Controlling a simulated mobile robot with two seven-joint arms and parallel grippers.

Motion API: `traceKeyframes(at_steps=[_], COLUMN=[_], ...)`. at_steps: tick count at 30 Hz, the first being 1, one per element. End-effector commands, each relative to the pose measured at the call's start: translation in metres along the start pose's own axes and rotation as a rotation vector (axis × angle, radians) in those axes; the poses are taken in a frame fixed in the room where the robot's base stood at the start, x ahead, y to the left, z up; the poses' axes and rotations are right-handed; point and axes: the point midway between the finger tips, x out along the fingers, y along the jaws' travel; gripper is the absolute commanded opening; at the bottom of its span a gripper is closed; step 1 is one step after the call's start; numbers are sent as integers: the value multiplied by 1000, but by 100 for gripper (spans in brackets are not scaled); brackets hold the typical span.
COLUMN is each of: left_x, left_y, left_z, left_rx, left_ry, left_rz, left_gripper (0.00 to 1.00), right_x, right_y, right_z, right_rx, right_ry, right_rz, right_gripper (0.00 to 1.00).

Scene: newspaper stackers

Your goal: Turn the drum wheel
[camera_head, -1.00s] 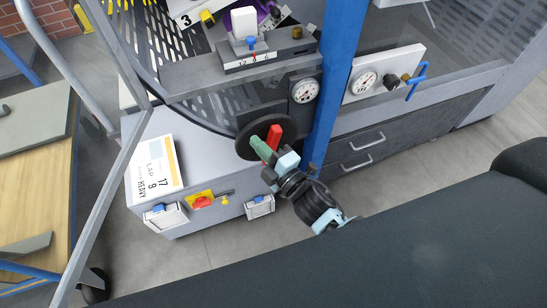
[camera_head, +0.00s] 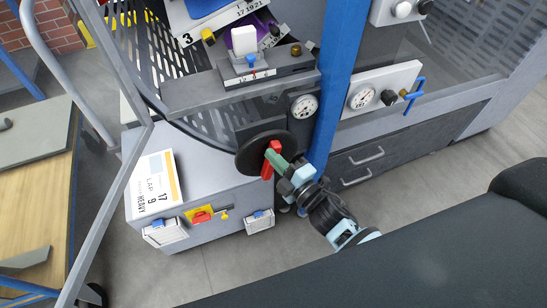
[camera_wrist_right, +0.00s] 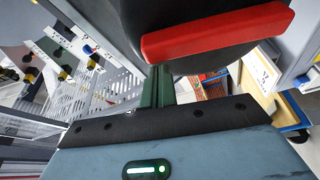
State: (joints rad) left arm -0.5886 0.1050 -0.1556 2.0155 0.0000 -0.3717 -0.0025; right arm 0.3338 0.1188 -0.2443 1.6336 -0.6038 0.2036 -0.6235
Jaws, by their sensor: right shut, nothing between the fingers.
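The drum wheel is a dark round disc (camera_head: 243,160) low on the grey machine's front, with a red handle (camera_head: 267,170) on it. In the right wrist view the dark disc (camera_wrist_right: 150,15) and red handle (camera_wrist_right: 215,30) fill the top. My right gripper (camera_head: 275,157) reaches in from the lower right. Its green fingers (camera_wrist_right: 157,85) are shut and empty. Their tips overlap the handle in the head view and lie just below it in the wrist view; I cannot tell whether they touch. My left gripper is not in view.
A blue post (camera_head: 338,75) and a pressure gauge (camera_head: 305,106) stand close to the wheel. A grey box (camera_head: 205,175) with a red-yellow switch (camera_head: 201,216) is below left. A grey rail frame (camera_head: 110,200) and a wooden table (camera_head: 35,190) stand at left.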

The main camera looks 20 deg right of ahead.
Motion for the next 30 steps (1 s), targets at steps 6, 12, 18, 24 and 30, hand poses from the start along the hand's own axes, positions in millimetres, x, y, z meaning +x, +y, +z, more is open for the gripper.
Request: traceKeyframes(at_steps=[6,12,18,24,30], left_x=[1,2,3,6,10], left_y=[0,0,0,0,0], left_z=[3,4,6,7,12], left_rx=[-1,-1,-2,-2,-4], left_ry=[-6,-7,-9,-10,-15], left_rz=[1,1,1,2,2], left_gripper=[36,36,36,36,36], right_x=[-1,-1,-2,-4,-7], right_y=[0,1,1,1,1], right_z=[2,5,8,13,22], right_rx=[32,63,99,155,270], right_ry=[-1,-1,-4,-6,-8], right_rz=[11,23,35,54,94], right_gripper=[0,0,0,0,0])
